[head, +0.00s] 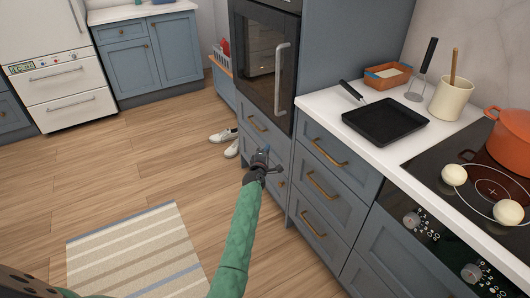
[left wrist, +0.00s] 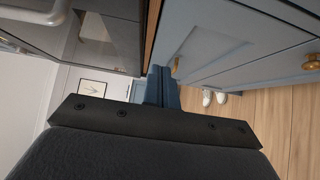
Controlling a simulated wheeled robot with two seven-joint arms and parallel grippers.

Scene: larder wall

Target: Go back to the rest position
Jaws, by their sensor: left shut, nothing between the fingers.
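My left gripper (head: 263,160) is at the end of my green-sleeved left arm, which comes up from the bottom of the head view. It is in front of the blue drawer fronts below the oven and appears shut and empty. In the left wrist view its fingers (left wrist: 162,88) are together in the middle, with nothing between them, and blue cabinet fronts (left wrist: 215,50) lie beyond. My right gripper is in neither view.
A tall oven (head: 262,55) with a vertical handle stands ahead. To the right are drawers (head: 325,190), a counter with a black pan (head: 385,121), and a hob with an orange pot (head: 512,135). White shoes (head: 225,136) and a striped rug (head: 135,250) lie on the otherwise open floor.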

